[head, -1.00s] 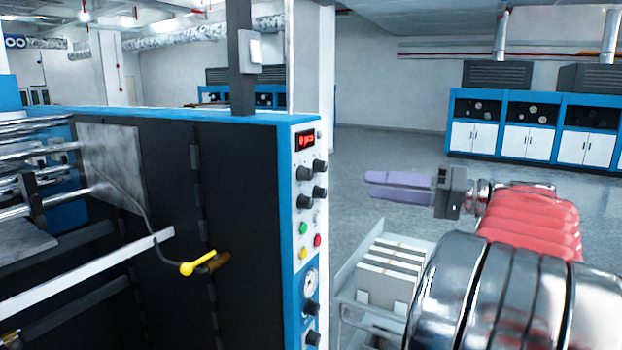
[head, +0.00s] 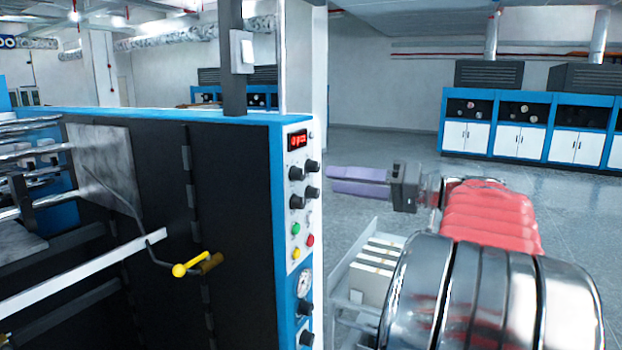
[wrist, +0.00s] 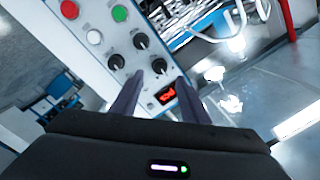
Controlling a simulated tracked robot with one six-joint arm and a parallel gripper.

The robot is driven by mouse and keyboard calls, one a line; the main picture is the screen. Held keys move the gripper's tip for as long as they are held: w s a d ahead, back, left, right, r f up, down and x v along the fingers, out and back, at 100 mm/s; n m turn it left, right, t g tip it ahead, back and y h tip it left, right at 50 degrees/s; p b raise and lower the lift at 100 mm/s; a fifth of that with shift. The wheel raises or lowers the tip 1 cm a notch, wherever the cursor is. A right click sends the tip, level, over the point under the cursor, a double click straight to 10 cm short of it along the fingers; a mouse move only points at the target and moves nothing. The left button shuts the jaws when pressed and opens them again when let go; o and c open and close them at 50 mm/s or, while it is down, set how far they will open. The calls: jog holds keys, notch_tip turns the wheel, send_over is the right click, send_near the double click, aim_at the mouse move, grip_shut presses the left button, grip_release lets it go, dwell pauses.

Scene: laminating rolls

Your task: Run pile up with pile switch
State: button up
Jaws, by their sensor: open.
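The control panel (head: 290,262) is a white strip with blue edging on the end of the dark machine. It carries a red display (head: 298,140), several black knobs (head: 312,167), a green button (head: 296,229), a red button (head: 310,240) and a yellow button (head: 295,252). I cannot tell which control is the pile switch; no label is readable. My gripper (head: 331,179) is open and empty, its purple fingers pointing left towards the panel. In the wrist view the fingers (wrist: 160,82) frame the knobs (wrist: 157,67) and display (wrist: 168,96); contact cannot be judged.
A yellow-handled crank (head: 190,268) sticks out from the machine's dark side. A grey box (head: 242,50) sits on the post above. A trolley with white stacks (head: 371,262) stands below my arm. Blue-and-white cabinets (head: 518,138) line the back; the floor between is clear.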

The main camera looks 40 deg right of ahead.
aim_at(303, 176)
jog(key=shift+x, duration=3.6)
jog(key=shift+c, duration=0.2)
